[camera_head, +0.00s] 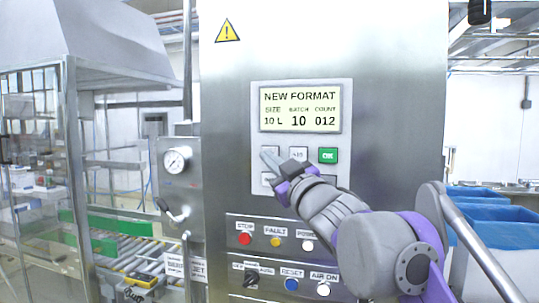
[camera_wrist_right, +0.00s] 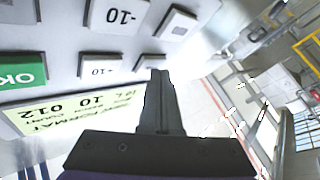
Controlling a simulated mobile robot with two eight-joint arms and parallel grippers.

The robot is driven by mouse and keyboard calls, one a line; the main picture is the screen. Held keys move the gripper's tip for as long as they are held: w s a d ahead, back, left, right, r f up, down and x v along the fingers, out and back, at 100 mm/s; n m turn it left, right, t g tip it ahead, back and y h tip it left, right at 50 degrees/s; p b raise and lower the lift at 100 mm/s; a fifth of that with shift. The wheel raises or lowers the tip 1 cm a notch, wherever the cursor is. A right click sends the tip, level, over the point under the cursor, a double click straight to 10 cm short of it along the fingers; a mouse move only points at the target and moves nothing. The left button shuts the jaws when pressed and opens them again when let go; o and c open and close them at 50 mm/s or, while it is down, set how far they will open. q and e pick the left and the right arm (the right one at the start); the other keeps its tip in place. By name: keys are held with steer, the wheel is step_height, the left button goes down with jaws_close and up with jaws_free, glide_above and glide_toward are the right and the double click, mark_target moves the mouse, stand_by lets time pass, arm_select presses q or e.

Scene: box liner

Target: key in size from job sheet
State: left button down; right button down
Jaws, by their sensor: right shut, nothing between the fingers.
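The panel display (camera_head: 299,108) reads NEW FORMAT, with SIZE 10 L, BATCH 10 and COUNT 012. Below it are a green OK key (camera_head: 328,155), a +10 key (camera_head: 298,154) and further keys partly hidden by my right gripper. My right gripper (camera_head: 268,160) is shut and empty, its tips in front of the left keys. In the right wrist view the panel appears upside down; the shut fingers (camera_wrist_right: 160,75) are close to the upper left key (camera_wrist_right: 150,61). I cannot tell whether they touch it. The -10 key (camera_wrist_right: 118,15) shows there too. I cannot make out a job sheet.
Red, yellow and white buttons (camera_head: 275,242) sit below the keypad, with a selector (camera_head: 251,280) and blue RESET button (camera_head: 291,284) lower. A gauge (camera_head: 177,160) and conveyor (camera_head: 135,262) are left. Blue-lined bins (camera_head: 492,212) stand right.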

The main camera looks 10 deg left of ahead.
steer(key=shift+s, duration=0.6)
steer(key=shift+s+a, duration=0.1)
steer(key=shift+s, duration=2.4)
